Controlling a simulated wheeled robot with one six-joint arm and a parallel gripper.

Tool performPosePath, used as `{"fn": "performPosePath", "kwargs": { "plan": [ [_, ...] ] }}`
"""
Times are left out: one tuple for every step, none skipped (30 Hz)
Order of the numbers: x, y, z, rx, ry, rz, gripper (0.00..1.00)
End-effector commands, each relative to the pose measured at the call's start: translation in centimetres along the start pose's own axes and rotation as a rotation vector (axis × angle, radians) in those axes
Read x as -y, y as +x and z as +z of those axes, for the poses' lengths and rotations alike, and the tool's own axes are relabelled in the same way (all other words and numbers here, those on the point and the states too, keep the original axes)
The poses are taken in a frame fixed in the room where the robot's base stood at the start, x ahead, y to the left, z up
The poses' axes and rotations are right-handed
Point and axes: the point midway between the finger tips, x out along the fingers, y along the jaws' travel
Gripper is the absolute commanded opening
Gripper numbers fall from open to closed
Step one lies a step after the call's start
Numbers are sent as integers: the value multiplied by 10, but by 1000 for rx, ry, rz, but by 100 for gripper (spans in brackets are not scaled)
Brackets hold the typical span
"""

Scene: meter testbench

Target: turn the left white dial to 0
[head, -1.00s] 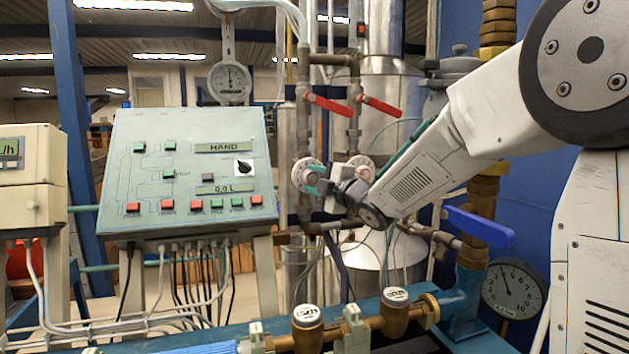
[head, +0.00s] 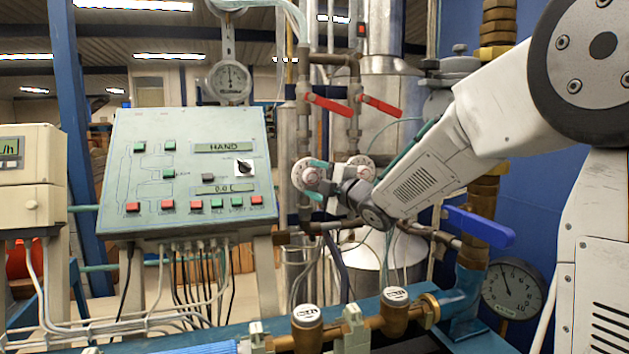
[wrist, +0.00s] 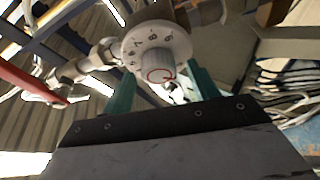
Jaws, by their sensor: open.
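The left white dial (head: 307,175) is a round numbered disc on a vertical pipe below the red handles. In the wrist view the dial (wrist: 148,42) faces me, with digits around its rim and a pale centre knob (wrist: 158,66) bearing a red mark. My gripper (head: 316,179) is open at the left dial, one teal finger above the other in the head view. In the wrist view the knob appears between the two teal fingers (wrist: 160,80); contact cannot be told. The fingers partly cover the dial in the head view, so its reading there is unclear.
A second white dial (head: 361,167) is close on the right, behind my wrist. Red lever handles (head: 329,105) are above. A sloped control panel (head: 187,170) stands left, a blue valve lever (head: 478,226) right, and a pipe with brass meters (head: 308,322) below.

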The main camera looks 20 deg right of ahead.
Motion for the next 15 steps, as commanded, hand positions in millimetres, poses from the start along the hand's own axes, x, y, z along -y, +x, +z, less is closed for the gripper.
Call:
{"fn": "performPosePath", "kwargs": {
  "plan": [
    [-1, -8, 0, 1, -1, 2, 59],
    [-1, -12, 0, 2, -1, 1, 59],
    [-1, -20, 0, 2, -2, 0, 59],
    [-1, -25, 1, 3, -2, 1, 59],
    [-1, -31, 1, 3, -2, 0, 59],
    [-1, -38, 0, 2, -2, 2, 59],
    [-1, -43, 0, 2, -1, 1, 59],
    [0, -48, 0, 2, -1, 0, 59],
    [-1, -53, 1, 3, -1, 0, 59],
    [0, -57, 0, 2, -1, 0, 59],
    [0, -60, 0, 2, -1, 0, 59],
    [0, -64, 0, 1, -1, 0, 59],
    [0, -66, 0, 1, -1, 0, 59],
    [0, -68, 0, 1, -1, 0, 59],
    [0, -70, 0, 1, -1, 0, 59]
  ]
}}
